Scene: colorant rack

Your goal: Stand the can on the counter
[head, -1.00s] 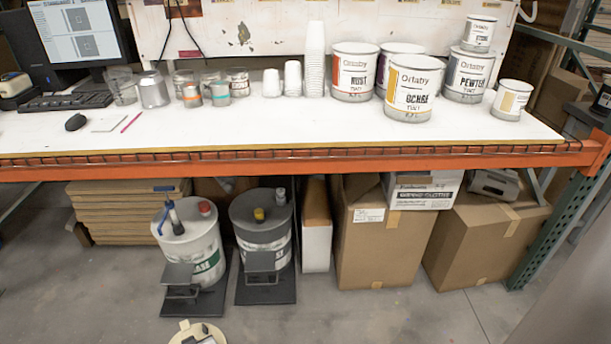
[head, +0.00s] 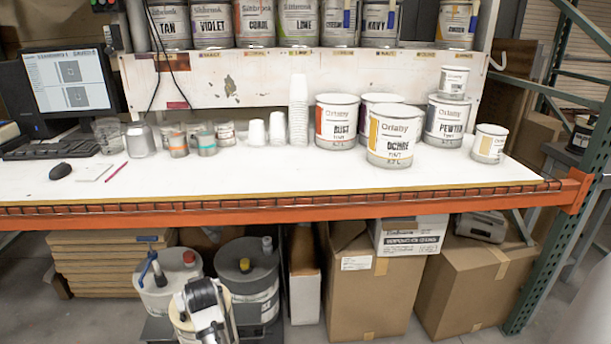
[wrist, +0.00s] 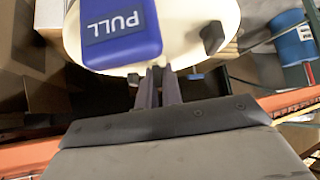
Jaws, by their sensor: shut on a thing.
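The can has a round cream lid (wrist: 190,22) with a blue tab marked PULL (wrist: 122,30) and a small black part on it. The lid fills the top of the wrist view. My gripper (wrist: 158,74) is shut on the can at the near edge of the lid; the exact grip point is partly hidden. In the head view the can (head: 182,322) is at the bottom, below the counter's front edge and in front of the drums, partly covered by my arm. The white counter (head: 290,180) stands above and beyond it.
Cups, glass jars and paint cans, including OCHRE (head: 395,140), line the back. An orange beam (head: 300,215) runs along the front edge. Two drums and cardboard boxes (head: 375,285) stand below.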

